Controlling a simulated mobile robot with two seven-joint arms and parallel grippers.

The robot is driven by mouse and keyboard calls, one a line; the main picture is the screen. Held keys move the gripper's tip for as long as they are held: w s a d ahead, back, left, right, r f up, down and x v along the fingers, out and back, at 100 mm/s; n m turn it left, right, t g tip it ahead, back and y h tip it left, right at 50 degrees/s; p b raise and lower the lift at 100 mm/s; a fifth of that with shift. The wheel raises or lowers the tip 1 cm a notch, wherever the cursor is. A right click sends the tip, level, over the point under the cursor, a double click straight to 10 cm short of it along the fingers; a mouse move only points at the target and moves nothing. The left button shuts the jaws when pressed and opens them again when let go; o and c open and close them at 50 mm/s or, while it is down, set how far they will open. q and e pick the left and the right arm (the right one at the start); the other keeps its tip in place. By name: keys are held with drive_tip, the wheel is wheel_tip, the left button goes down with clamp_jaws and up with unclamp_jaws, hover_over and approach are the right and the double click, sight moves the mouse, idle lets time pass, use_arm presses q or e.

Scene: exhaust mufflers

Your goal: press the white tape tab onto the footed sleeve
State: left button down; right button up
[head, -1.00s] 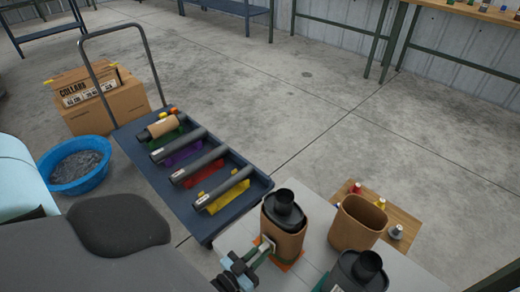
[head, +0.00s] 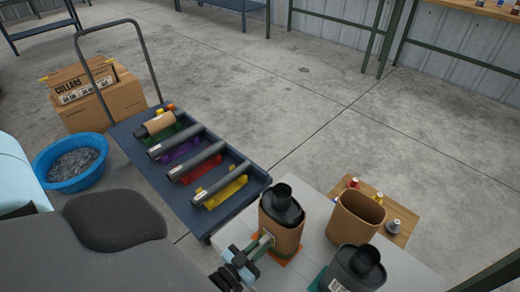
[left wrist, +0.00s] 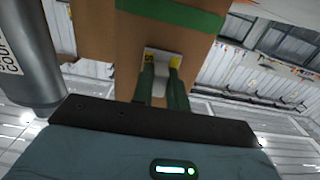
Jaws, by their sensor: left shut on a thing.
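A brown sleeve (head: 284,236) stands upright on an orange mat (head: 287,258) on the grey table, around a dark muffler (head: 282,203) whose top sticks out. My left gripper (head: 266,239) reaches its front-left side, low down. In the left wrist view, the green fingers (left wrist: 163,80) are shut on the white tape tab (left wrist: 163,58), which has yellow ends. The tab lies against or right in front of the brown sleeve (left wrist: 125,45); I cannot tell whether it touches. A green band (left wrist: 175,12) crosses the sleeve there. My right gripper is not in view.
An empty brown sleeve (head: 354,219) stands to the right, with a dark muffler (head: 352,268) in front of it. Small bottles (head: 393,226) stand on a wooden board behind. A blue cart (head: 235,215) with several tubes is at the left. A grey canister (left wrist: 28,55) shows in the wrist view.

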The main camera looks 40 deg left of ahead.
use_arm(q)
drive_tip(key=shift+s+a+p, duration=0.15)
drive_tip(key=shift+s+p, duration=0.2)
drive_tip(key=shift+s, duration=1.4)
drive_tip(key=shift+s+a+p, duration=0.1)
drive_tip(key=shift+s+p, duration=0.25)
drive_tip(key=shift+s, duration=1.4)
